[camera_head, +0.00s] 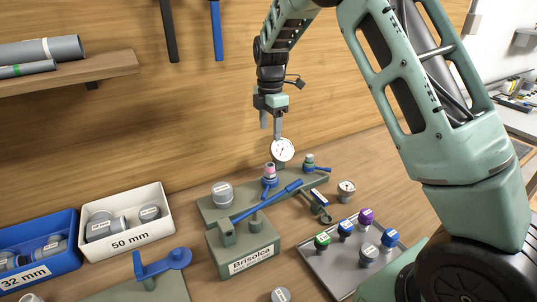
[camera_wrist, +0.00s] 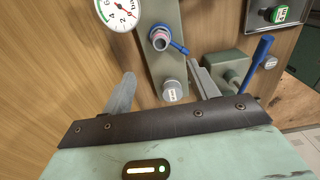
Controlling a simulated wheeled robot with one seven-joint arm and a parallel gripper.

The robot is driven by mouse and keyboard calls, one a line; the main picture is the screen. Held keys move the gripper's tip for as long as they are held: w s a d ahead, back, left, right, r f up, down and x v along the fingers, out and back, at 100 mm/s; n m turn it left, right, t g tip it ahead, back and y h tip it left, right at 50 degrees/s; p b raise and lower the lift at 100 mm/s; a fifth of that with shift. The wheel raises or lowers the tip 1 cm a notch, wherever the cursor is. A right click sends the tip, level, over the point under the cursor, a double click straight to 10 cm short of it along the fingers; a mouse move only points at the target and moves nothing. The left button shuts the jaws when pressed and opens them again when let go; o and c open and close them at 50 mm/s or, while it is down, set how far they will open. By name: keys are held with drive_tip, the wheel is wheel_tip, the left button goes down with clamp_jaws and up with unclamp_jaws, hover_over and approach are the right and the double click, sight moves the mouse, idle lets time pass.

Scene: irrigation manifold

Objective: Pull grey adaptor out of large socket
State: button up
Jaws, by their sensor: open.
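The grey adaptor (camera_head: 222,193) looks like a short, wide labelled cylinder. It stands upright at the left end of the grey-green manifold (camera_head: 292,190); the socket under it is hidden. My gripper (camera_head: 270,131) points down, open and empty, above and behind the manifold, to the upper right of the adaptor in the head view. In the wrist view a grey labelled cap (camera_wrist: 172,92), which seems to be the adaptor, shows beyond and between the spread fingers of my gripper (camera_wrist: 160,76), apart from them.
A pink-topped fitting with a blue lever (camera_head: 270,173) and a dial gauge (camera_head: 283,149) stand near my fingers. A Brisolca block (camera_head: 243,250) with a long blue handle is in front. A white 50 mm bin (camera_head: 127,229) and a tray of coloured caps (camera_head: 345,268) flank it.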

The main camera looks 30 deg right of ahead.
sight(270, 165)
wheel_tip(270, 165, down, 15)
drive_tip(key=p, duration=0.3)
drive_tip(key=shift+c, duration=0.2)
drive_tip(key=shift+r, duration=0.1)
drive_tip(key=c, duration=1.1)
drive_tip(key=shift+r+p, duration=0.2)
drive_tip(key=shift+p, duration=0.15)
drive_tip(key=shift+r+p, duration=0.35)
drive_tip(key=shift+r, duration=0.35)
drive_tip(key=shift+r, duration=0.5)
drive_tip(key=shift+r+p, duration=0.5)
drive_tip(key=shift+r, duration=0.1)
